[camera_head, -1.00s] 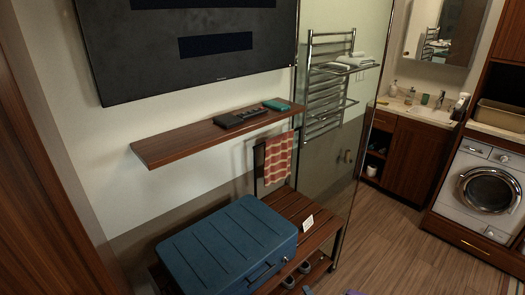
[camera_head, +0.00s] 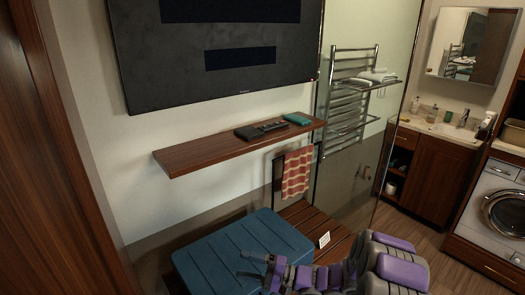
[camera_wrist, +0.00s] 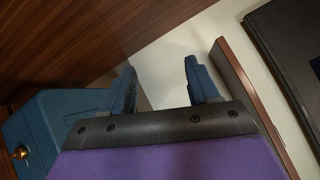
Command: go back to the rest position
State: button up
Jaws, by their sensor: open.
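My gripper (camera_head: 252,268) shows at the bottom of the head view, in front of the blue suitcase (camera_head: 235,245), with my purple and grey arm stretching to the right. In the wrist view my gripper (camera_wrist: 160,85) has its two dark blue fingers well apart, with nothing between them. Part of the suitcase is hidden behind my arm in the head view.
A wooden wall shelf (camera_head: 200,152) carries a black box with a remote and a teal item (camera_head: 297,119). A television (camera_head: 215,55) hangs above. A slatted bench (camera_head: 300,215), striped towel (camera_head: 297,172) and glass panel stand right of the suitcase. A wooden panel (camera_head: 45,150) rises at left.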

jog(key=s+r+n+g+h, duration=0.3)
jog(key=s+r+g+h, duration=0.15)
jog(key=s, duration=0.75)
jog(key=s+r+n+g+h, duration=0.35)
jog(key=s+r+g, duration=0.25)
jog(key=s, duration=0.6)
jog(key=s+d+t+h, duration=0.2)
jog(key=s+d+h, duration=0.3)
jog(key=s+d, duration=0.2)
jog(key=s+d+r+t+h, duration=0.1)
jog(key=s+d+t+h, duration=0.1)
jog(key=s+d+h, duration=0.4)
jog(key=shift+s+d+t, duration=0.35)
jog(key=shift+s+d, duration=0.2)
jog(key=shift+d, duration=2.15)
jog(key=shift+r, duration=0.1)
